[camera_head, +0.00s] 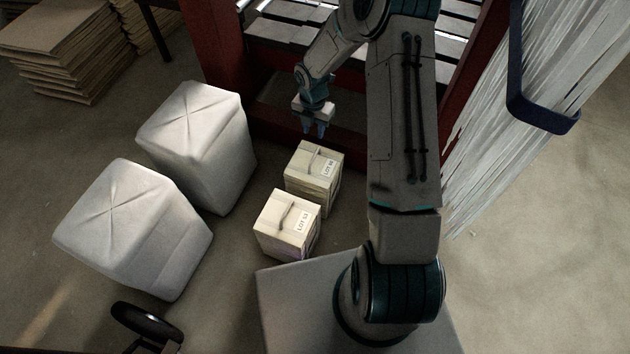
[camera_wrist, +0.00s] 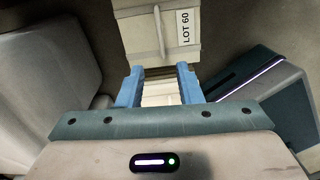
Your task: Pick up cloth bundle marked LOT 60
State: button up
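The cloth bundle marked LOT 60 (camera_head: 312,163) is a cream, box-shaped bundle with a strap across its top and a white label. It stands on the floor behind a similar bundle. In the wrist view, the LOT 60 bundle (camera_wrist: 151,40) fills the top middle, its label readable, beyond my fingertips. My gripper (camera_head: 314,133) hangs above and just behind its far edge in the head view. In the wrist view, the two blue fingers of my gripper (camera_wrist: 160,70) are apart, with no bundle gripped. A pale surface shows between them.
A second cream bundle (camera_head: 287,223), its label seemingly LOT 53, stands just in front. Two large white wrapped bales (camera_head: 198,145) (camera_head: 133,230) stand to the left. A red frame (camera_head: 222,70) rises close behind my gripper. Stacked boards (camera_head: 65,50) lie at the far left.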

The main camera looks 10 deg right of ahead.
jog(key=b, duration=0.3)
send_over(315, 156)
jog(key=shift+n, duration=0.3)
jog(key=f, duration=0.8)
jog(key=shift+w+a+f, duration=0.2)
jog(key=shift+a+f, duration=0.05)
jog(key=shift+f, duration=0.05)
jog(key=shift+s+d+f+b, duration=0.1)
jog(key=shift+f+b, duration=0.7)
jog(key=shift+f, duration=0.8)
jog(key=shift+d+f+b, duration=0.1)
jog(key=shift+f+b, duration=0.65)
jog(key=shift+f, duration=0.8)
grip_shut()
jog(key=shift+r, duration=0.15)
